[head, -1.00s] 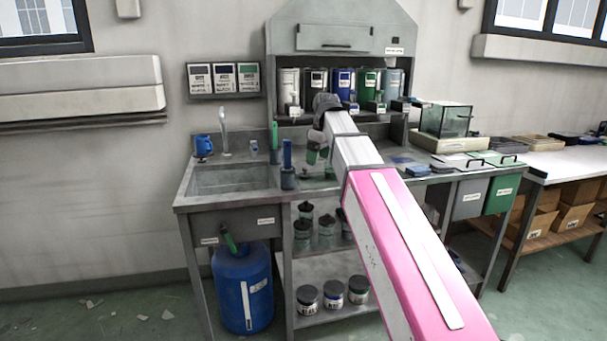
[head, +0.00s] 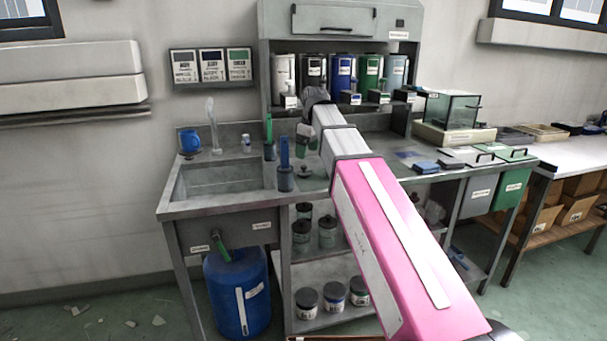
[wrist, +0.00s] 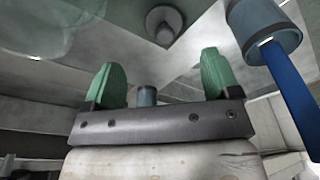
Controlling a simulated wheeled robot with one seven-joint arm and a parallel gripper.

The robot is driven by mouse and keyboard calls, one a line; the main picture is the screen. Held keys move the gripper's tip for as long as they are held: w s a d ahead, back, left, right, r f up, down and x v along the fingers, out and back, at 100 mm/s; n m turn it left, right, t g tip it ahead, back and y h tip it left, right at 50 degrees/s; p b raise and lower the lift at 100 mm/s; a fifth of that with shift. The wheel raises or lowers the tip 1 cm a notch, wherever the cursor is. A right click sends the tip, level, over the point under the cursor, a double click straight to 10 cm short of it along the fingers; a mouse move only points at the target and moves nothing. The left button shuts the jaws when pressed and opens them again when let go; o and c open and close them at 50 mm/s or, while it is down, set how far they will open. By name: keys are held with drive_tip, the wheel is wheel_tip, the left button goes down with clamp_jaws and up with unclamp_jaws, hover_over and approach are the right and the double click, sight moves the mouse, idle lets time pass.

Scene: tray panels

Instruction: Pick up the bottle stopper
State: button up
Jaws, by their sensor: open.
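The bottle stopper (head: 304,172) looks like a small grey disc with a knob. It rests on the counter just right of the blue-handled brush. In the wrist view a round grey piece with a knob, which appears to be the stopper (wrist: 165,24), shows at the top, beyond the fingertips. My gripper (head: 307,145) is above the counter, higher in the picture than the stopper. In the wrist view my gripper (wrist: 161,68) has its two green fingers apart, with nothing held. A small grey cylinder (wrist: 147,95) shows behind the gap, apparently in the background.
The blue-handled brush (head: 285,158) stands in a holder close left of the stopper; its holder (wrist: 265,32) is near the right finger in the wrist view. A green-handled brush (head: 269,140) and the sink (head: 222,180) lie further left. Blue pads (head: 425,167) lie right.

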sight(304, 166)
drive_tip(key=shift+a+f, duration=0.2)
drive_tip(key=shift+f, duration=1.05)
drive_tip(key=shift+a+f, duration=0.15)
drive_tip(key=shift+f, duration=1.05)
drive_tip(key=shift+a+f, duration=0.2)
drive_tip(key=shift+f, duration=1.05)
drive_tip(key=c, duration=1)
